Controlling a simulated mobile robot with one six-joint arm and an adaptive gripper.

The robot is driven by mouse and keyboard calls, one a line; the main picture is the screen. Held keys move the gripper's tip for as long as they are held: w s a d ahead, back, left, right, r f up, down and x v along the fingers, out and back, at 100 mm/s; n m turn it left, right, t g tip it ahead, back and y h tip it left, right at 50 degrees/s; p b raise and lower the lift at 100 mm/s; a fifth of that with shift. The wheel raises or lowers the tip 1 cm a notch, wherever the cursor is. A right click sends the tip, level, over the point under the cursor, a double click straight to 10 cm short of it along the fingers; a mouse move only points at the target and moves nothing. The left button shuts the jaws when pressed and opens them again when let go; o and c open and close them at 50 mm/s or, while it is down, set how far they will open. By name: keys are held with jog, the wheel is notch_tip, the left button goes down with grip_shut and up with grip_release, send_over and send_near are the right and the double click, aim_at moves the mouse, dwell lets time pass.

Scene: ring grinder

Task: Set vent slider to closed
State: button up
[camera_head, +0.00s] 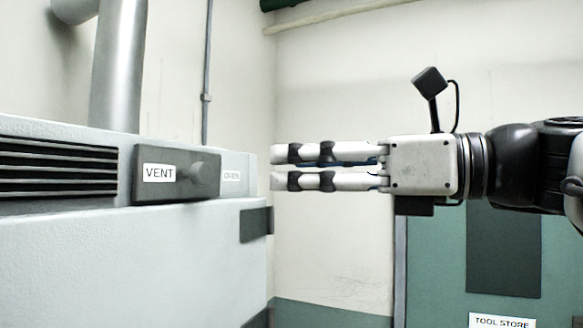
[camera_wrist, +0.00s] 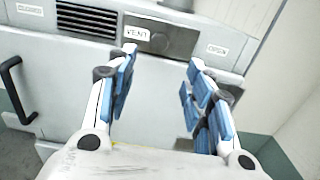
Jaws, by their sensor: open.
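The vent slider (camera_head: 176,174) is a dark plate with a white VENT label and a round knob (camera_head: 198,171), on the front of a pale grey machine. It sits at the right of the slotted grille (camera_head: 55,168), beside the label OPEN (camera_head: 231,176); several slots are uncovered. In the wrist view the slider (camera_wrist: 183,41) and knob (camera_wrist: 160,41) show beyond my fingertips. A label at far left (camera_wrist: 30,10) is too small to read surely. My gripper (camera_head: 275,167) is open and empty, right of the machine in the head view, apart from the knob.
The machine's front has a dark handle (camera_wrist: 16,90) at left in the wrist view. A metal duct (camera_head: 118,70) rises behind the machine. A green tool store cabinet (camera_head: 440,265) stands below my arm. The air around my gripper looks clear.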

aim_at(206, 171)
jog(key=p+x, duration=0.1)
jog(key=x, duration=1.3)
jog(key=shift+w+a+p, duration=0.15)
jog(key=shift+a+p, duration=0.15)
jog(key=shift+p, duration=0.05)
grip_shut()
